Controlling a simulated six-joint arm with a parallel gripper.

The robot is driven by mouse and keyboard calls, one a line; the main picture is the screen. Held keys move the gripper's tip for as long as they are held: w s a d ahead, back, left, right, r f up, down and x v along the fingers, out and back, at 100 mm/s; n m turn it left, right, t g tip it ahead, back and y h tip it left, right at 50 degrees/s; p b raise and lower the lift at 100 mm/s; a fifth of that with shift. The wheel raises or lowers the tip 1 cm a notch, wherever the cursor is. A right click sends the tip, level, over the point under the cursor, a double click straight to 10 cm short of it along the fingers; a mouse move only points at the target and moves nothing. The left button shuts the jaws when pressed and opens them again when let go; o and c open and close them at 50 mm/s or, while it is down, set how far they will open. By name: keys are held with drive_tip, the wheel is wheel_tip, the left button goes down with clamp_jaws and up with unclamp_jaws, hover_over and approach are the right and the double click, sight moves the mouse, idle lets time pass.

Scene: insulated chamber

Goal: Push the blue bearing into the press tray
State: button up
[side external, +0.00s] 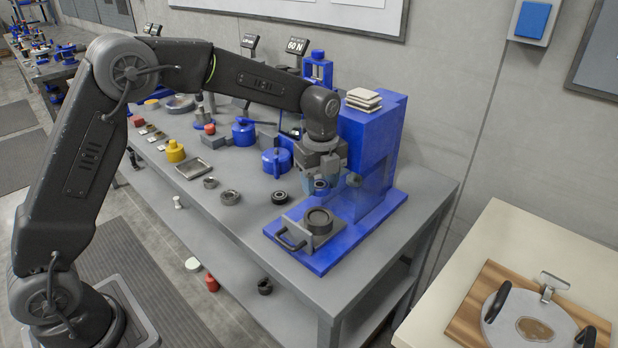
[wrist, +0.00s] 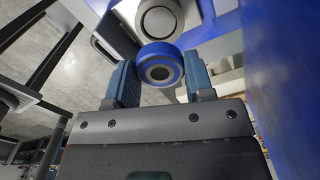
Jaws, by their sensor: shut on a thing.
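The blue bearing (side external: 321,186), a ring with a dark bore, is held between the fingertips of my gripper (side external: 322,184). In the wrist view the bearing (wrist: 160,66) sits between the two teal fingers, which are shut on it. The press tray (side external: 296,228) is a grey plate with a black handle on the blue press base. A dark round cup (side external: 319,220) stands on the tray. My gripper holds the bearing above the cup, apart from it. In the wrist view the cup (wrist: 160,17) shows just beyond the bearing, which partly covers it.
The blue press body (side external: 370,155) rises close at the right of my gripper, with pale plates stacked on top. A dark bearing (side external: 279,197) and a dark ring (side external: 230,197) lie on the grey bench to the left. Blue containers (side external: 277,160) stand behind them.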

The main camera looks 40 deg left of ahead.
sight(318, 217)
drive_tip(key=shift+f, duration=2.9)
drive_tip(key=shift+s+f, duration=0.1)
drive_tip(key=shift+f, duration=1)
idle(0.7)
drive_tip(key=shift+r, duration=0.25)
drive_tip(key=shift+f, duration=0.1)
idle(0.7)
drive_tip(key=o, duration=1)
wheel_tip(318, 217, up, 14)
drive_tip(key=shift+f, duration=0.1)
